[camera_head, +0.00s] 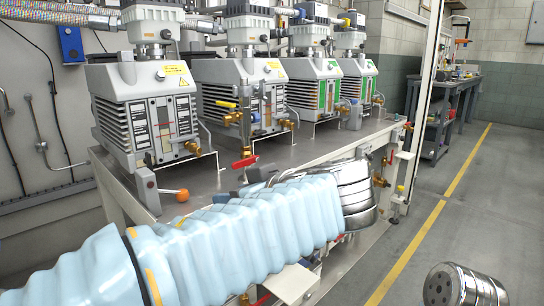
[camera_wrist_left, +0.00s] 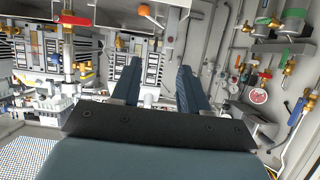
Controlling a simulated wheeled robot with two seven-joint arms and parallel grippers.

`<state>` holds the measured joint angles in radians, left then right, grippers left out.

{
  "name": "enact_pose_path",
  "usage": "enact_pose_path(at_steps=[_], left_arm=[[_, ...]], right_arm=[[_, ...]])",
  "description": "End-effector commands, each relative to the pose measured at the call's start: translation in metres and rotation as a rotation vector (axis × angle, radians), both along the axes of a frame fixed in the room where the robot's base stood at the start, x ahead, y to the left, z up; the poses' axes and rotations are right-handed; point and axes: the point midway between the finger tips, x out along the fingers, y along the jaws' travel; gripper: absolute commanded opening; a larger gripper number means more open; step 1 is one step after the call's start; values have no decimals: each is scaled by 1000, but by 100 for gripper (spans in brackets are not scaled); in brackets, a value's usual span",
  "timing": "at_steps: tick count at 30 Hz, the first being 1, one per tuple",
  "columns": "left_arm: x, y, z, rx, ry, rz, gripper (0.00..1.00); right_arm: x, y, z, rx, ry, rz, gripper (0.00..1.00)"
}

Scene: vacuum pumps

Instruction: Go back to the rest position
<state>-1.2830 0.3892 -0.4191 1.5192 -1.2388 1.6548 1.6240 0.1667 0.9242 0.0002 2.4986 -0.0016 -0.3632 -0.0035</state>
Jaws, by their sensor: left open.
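My left arm, in a light blue ribbed sleeve, comes in from the left in the head view and bends at a bare metal joint over the front of the pump bench. My left gripper shows in the left wrist view (camera_wrist_left: 159,70) with its two dark fingers apart and nothing between them. In the head view the gripper is mostly hidden behind the sleeve; small dark parts show above it near the red-handled valve (camera_head: 244,162). I cannot tell how close they are to it. A metal part of my right arm shows at the lower right; the right gripper is out of view.
Several vacuum pumps (camera_head: 150,115) stand in a row on the grey bench (camera_head: 200,175), with valves and an orange knob (camera_head: 182,195) at the front. A white post (camera_head: 428,75) rises at the bench's right end. The floor (camera_head: 440,220) to the right is clear.

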Motion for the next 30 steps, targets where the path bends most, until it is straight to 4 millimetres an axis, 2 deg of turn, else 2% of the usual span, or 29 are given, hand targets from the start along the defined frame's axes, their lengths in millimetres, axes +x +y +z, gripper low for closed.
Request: enact_pose_path(at_steps=[11, 14, 17, 20, 23, 26, 27, 29, 30], left_arm=[[30, -5, -64, 48, 201, -108, 44], [39, -6, -92, 59, 286, -155, 44], [49, -5, -129, 64, 392, -212, 44], [56, -4, -174, 58, 516, -282, 44], [59, 0, -232, 30, 666, -371, 44], [52, 9, -310, -44, 852, -488, 44], [43, 13, -345, -95, 925, -540, 44], [26, 18, -396, -189, 1021, -623, 44], [11, 21, -428, -265, 1071, -676, 44]], right_arm=[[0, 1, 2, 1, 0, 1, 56], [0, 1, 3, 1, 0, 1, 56], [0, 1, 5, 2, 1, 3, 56], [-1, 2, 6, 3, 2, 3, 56], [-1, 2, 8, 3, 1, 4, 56], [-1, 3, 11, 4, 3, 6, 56], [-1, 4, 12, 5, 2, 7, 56], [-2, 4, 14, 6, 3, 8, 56], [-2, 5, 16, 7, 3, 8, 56]])
